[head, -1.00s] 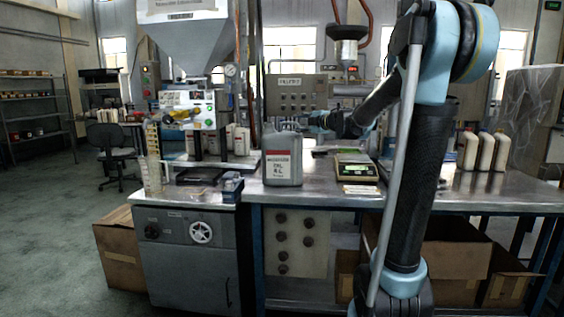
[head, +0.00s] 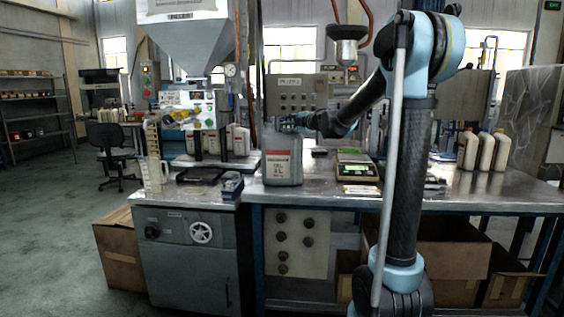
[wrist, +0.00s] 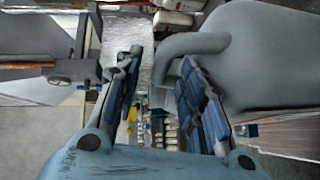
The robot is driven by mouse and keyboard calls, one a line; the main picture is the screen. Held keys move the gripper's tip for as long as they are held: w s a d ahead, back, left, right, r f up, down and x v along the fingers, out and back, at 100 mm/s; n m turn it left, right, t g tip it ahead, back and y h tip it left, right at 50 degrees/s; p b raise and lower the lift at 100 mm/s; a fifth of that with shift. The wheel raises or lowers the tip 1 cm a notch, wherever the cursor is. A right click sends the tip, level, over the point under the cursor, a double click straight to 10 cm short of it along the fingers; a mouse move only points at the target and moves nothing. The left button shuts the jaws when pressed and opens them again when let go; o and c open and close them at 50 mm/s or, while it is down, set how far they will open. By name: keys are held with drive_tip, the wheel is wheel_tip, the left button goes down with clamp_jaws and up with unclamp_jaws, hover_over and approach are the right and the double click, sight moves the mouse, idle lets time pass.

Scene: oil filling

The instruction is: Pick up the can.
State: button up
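The can (head: 282,168) is a grey jug-like container with a red and white label. It stands upright on the metal workbench, near its front edge. My gripper (head: 292,124) is at the top of the can, reaching in from the right. In the wrist view my gripper (wrist: 158,75) has its two blue fingers spread wide apart. The can's grey body (wrist: 275,55) fills the upper right there, and its curved handle (wrist: 192,42) lies just beyond the right fingertip, partly across the gap. I cannot tell whether the finger touches the handle. Nothing is gripped.
A scale (head: 357,170) sits on the workbench right of the can. A filling machine (head: 190,110) with a hopper stands behind left. Several white bottles (head: 485,152) stand at the right.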

drive_tip(key=shift+c, duration=0.2)
clamp_jaws()
drive_tip(key=shift+r, duration=0.1)
